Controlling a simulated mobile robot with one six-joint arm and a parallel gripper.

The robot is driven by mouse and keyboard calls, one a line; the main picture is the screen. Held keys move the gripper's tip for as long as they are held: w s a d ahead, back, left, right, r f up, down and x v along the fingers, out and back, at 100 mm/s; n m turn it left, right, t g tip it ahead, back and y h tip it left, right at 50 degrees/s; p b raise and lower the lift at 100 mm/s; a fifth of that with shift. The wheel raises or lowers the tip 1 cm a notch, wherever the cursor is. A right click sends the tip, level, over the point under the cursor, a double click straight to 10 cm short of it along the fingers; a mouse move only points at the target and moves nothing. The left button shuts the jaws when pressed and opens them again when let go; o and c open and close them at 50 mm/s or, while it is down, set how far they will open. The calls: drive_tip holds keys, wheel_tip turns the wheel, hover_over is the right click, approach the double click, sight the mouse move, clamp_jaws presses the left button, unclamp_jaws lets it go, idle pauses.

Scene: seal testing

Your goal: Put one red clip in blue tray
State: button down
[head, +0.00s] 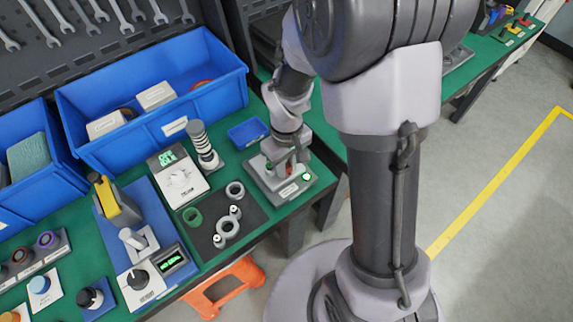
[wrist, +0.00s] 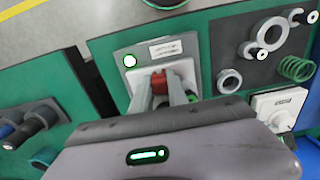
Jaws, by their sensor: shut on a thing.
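My gripper (head: 290,163) is low over a grey fixture (head: 268,181) on the green bench. In the wrist view its two fingers (wrist: 172,92) are shut on a red clip (wrist: 174,76), which is partly hidden between them. The red clip is at the fixture's middle; I cannot tell whether it touches the fixture. In the head view only a little red shows by the fingers. The small blue tray (head: 248,133) lies on the bench just left of my arm, behind the fixture. It looks empty.
The fixture has a lit green button (head: 307,177) and a label. A large blue bin (head: 150,125) stands behind. Another green bench (head: 480,55) is at upper right.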

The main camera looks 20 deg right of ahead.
sight(287, 166)
drive_tip(key=shift+r+p, duration=1.15)
drive_tip(key=shift+r, duration=0.4)
